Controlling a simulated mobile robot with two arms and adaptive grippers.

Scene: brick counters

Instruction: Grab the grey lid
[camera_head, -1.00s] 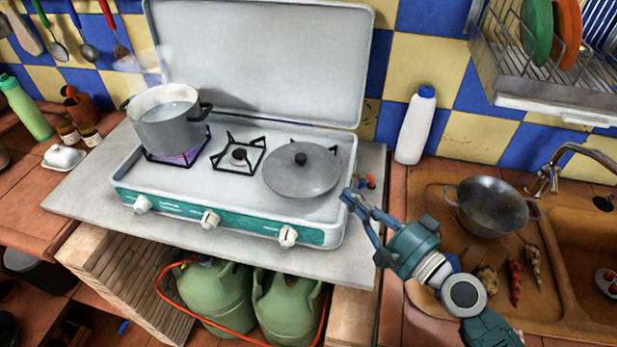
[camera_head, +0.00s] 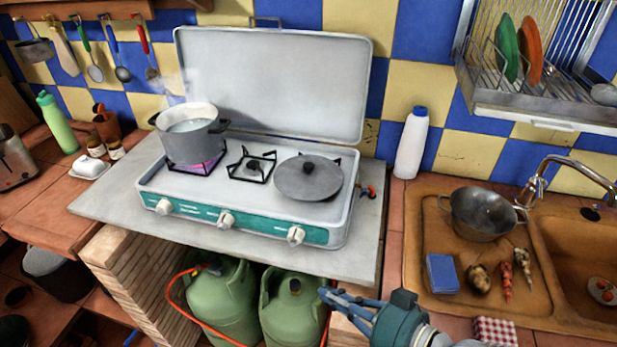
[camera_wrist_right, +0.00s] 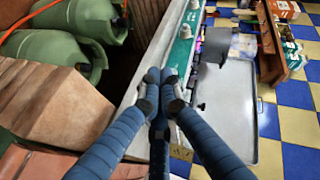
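The grey lid (camera_head: 308,179) is a round flat disc with a dark knob, lying on the right burner of the white camping stove (camera_head: 190,199). My right gripper (camera_head: 326,295) is at the lower middle of the head view, in front of the counter edge, well below and apart from the lid. In the wrist view its blue fingers (camera_wrist_right: 161,78) come together at the tips with nothing seen between them. I cannot make out the lid in the wrist view. My left gripper is not in view.
A steaming pot (camera_head: 188,136) stands on the left burner, which glows. The raised stove cover (camera_head: 275,85) stands behind. A white bottle (camera_head: 411,143) is to the right. Green gas bottles (camera_head: 222,303) stand below.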

